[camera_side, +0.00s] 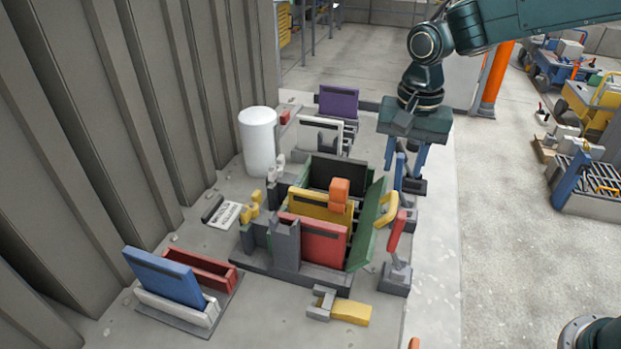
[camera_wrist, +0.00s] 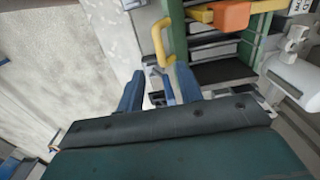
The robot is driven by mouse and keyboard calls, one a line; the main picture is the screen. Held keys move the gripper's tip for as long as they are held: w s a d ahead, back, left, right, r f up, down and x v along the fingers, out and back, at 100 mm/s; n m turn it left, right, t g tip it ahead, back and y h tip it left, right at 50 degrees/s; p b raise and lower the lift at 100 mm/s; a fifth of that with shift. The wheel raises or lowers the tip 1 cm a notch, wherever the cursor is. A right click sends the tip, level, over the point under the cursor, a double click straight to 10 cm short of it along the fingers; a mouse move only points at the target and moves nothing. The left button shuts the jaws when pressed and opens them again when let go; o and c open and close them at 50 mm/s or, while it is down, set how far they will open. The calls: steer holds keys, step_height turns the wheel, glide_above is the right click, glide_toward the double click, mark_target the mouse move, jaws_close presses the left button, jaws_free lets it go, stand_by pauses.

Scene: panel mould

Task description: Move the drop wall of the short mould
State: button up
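The mould has a green drop wall (camera_side: 368,225) on its right side, leaning outward, with a yellow loop handle (camera_side: 388,210). In the wrist view the handle (camera_wrist: 159,42) and green wall (camera_wrist: 178,35) lie beyond my fingers. My gripper (camera_side: 404,165) points down at the mould's far right corner; its blue fingers (camera_wrist: 160,88) are apart. A blue lever (camera_side: 400,168) shows between or behind them; I cannot tell whether they touch it. A yellow panel (camera_side: 308,205) and red panel (camera_side: 318,240) stand in the mould. An orange piece (camera_side: 339,193) sits on the yellow panel.
A red-handled lever (camera_side: 396,238) stands beside the drop wall. A yellow-handled clamp (camera_side: 343,309) lies in front. A blue panel (camera_side: 165,277) leans in a holder at left. A white cylinder (camera_side: 258,142) stands by the corrugated wall.

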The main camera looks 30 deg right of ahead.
mark_target(394, 200)
step_height(394, 200, down, 8)
steer(key=shift+f, duration=0.1)
stand_by(0.4)
steer(key=shift+c, duration=0.3)
jaws_close()
